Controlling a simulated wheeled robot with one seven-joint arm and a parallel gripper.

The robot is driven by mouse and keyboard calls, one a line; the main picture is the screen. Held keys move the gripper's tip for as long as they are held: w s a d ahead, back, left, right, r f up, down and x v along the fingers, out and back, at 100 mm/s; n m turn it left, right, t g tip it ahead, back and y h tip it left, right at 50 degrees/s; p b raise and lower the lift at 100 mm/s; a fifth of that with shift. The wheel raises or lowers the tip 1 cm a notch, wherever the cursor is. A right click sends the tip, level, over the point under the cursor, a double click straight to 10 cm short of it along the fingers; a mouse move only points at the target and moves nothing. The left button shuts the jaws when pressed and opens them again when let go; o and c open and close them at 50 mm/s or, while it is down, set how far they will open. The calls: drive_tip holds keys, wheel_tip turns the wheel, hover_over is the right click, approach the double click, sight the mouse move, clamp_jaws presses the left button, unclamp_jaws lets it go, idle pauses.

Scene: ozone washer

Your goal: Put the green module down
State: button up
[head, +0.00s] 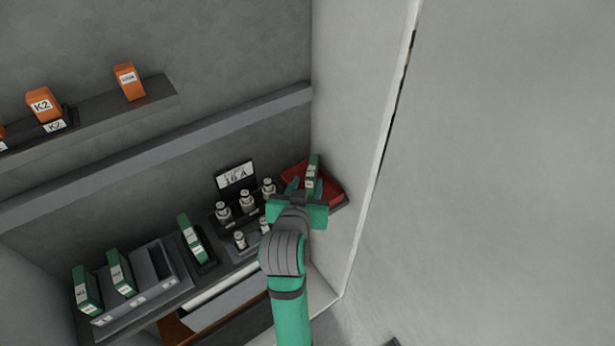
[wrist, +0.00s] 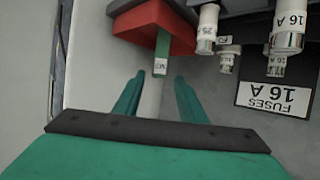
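A narrow green module (head: 313,172) with a white label stands in a red tray (head: 328,184) at the right end of the shelf, by the side wall. My gripper (head: 303,187) is right in front of it. In the wrist view the module (wrist: 161,52) shows against the red tray (wrist: 150,18), just beyond and between my fingertips (wrist: 159,76). The fingers are spread, with a gap on each side of the module, and hold nothing. The module's far end is hidden by the tray in the wrist view.
Fuses (head: 245,200) with a 16 A sign (head: 235,177) stand left of my gripper. Further left are another green module (head: 190,237) and a grey rack (head: 160,268) with green modules. Orange modules (head: 128,82) sit on the upper shelf. A pale wall (head: 360,120) is close on the right.

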drive_tip(key=shift+v, duration=1.55)
